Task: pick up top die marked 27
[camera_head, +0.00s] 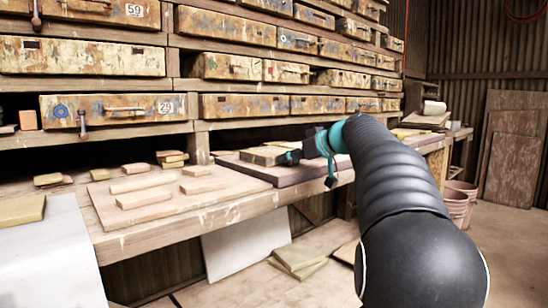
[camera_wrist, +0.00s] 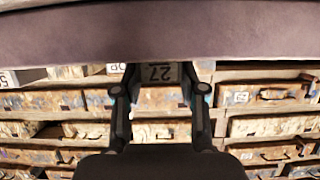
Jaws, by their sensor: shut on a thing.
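The die marked 27 (camera_wrist: 159,73) shows upside down in the wrist view, between the two fingers of my gripper (camera_wrist: 160,80). The fingers are shut on its sides. In the head view a worn, yellowish block (camera_head: 262,155), which appears to be this die, is at the left of my gripper (camera_head: 292,157), low over or on a dark purple slab (camera_head: 268,172). The slab also fills the top of the wrist view (camera_wrist: 60,35). I cannot tell whether the die touches the slab. My arm hides part of the area to the right.
Shelves of worn numbered dies line the wall, including a die marked 29 (camera_head: 118,110). A wooden board (camera_head: 110,212) with several pale tiles lies on the bench to the left. Pink buckets (camera_head: 458,200) stand on the floor at the right.

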